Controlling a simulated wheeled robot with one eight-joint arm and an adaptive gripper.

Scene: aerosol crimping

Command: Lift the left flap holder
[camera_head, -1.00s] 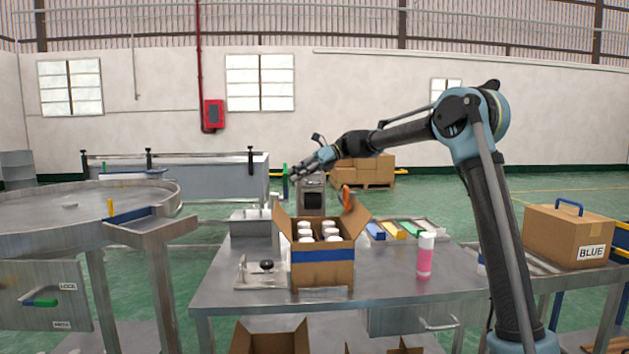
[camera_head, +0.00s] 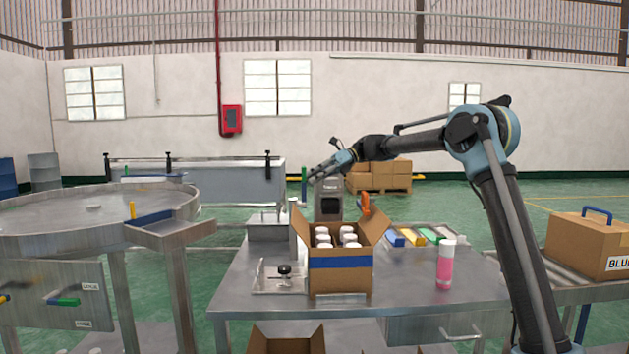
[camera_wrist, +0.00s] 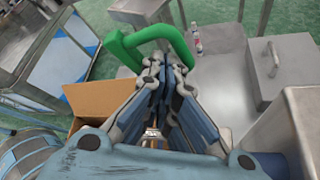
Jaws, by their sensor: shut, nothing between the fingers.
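A green hooked holder (camera_wrist: 155,38) crosses just beyond my fingertips in the wrist view; I cannot tell whether they touch it. A green upright shape (camera_head: 304,183) above the left flap (camera_head: 299,226) in the head view may be the same holder. The open carton (camera_head: 340,281) stands on the table with several white-capped cans (camera_head: 323,237) inside. Its cardboard also shows at the left of the wrist view (camera_wrist: 95,101). An orange holder (camera_head: 364,204) shows at the right flap. My gripper (camera_head: 314,177) is shut and empty above the carton's left rear; it fills the middle of the wrist view (camera_wrist: 166,62).
The steel table (camera_head: 405,301) holds a pink spray can (camera_head: 445,268) and a black-knobbed fixture (camera_head: 284,276) beside the carton.

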